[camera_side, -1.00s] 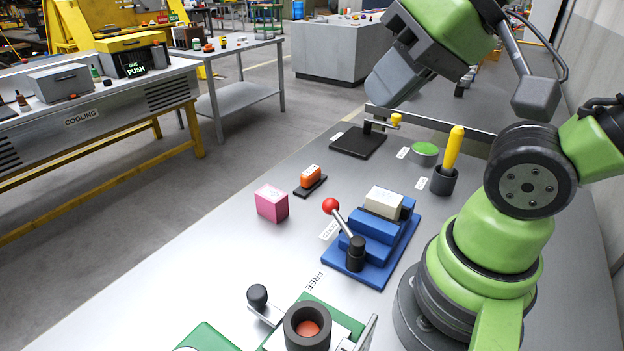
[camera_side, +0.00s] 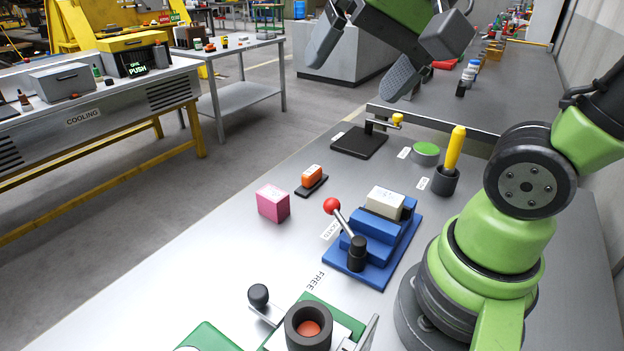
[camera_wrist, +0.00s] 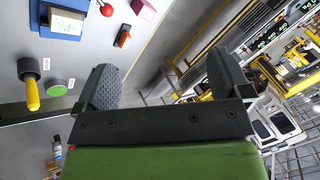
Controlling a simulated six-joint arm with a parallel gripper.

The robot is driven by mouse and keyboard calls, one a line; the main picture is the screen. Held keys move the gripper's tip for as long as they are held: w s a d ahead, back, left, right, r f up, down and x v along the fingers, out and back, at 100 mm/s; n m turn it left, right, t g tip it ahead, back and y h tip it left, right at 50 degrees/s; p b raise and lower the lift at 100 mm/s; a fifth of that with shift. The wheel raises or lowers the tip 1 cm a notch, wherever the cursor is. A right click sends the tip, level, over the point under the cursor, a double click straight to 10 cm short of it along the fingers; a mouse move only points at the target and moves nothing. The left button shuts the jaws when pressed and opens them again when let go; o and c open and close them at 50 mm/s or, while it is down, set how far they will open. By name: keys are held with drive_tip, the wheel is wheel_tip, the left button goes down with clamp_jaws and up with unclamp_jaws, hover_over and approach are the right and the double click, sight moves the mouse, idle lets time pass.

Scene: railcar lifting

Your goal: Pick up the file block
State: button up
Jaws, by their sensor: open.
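No block carries a readable "file" label, so I cannot tell which one is the file block. A pink block (camera_side: 273,203) sits on the bench left of the blue vise (camera_side: 372,247); it also shows at the top of the wrist view (camera_wrist: 145,8). A cream block (camera_side: 385,202) rests in the vise and appears at the upper left in the wrist view (camera_wrist: 66,22). A yellow-handled tool (camera_side: 455,148) stands in a black cup (camera_side: 445,181). My gripper (camera_side: 362,62) is open and empty, high above the far part of the bench; both fingers show in the wrist view (camera_wrist: 166,82).
An orange block (camera_side: 312,175) lies on a small black base. A black plate with a yellow-knobbed lever (camera_side: 360,141) and a green-topped disc (camera_side: 425,152) stand farther back. The vise's red-knobbed lever (camera_side: 331,206) sticks up. A green fixture (camera_side: 310,325) is in front.

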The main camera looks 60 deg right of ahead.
drive_tip(key=w+d+f+m+g+h, duration=0.1)
drive_tip(key=w+d+f+m+g, duration=0.15)
drive_tip(key=w+d+m, duration=0.45)
drive_tip(key=m+g, duration=0.4)
drive_tip(key=m, duration=1.6)
approach(314, 171)
drive_tip(key=shift+s+a+f, duration=0.15)
drive_tip(key=shift+s+f, duration=0.2)
drive_tip(key=shift+s, duration=0.15)
wheel_tip(314, 171, down, 5)
drive_tip(key=shift+r, duration=0.15)
drive_tip(key=f, duration=0.5)
drive_tip(key=shift+w+f, duration=0.4)
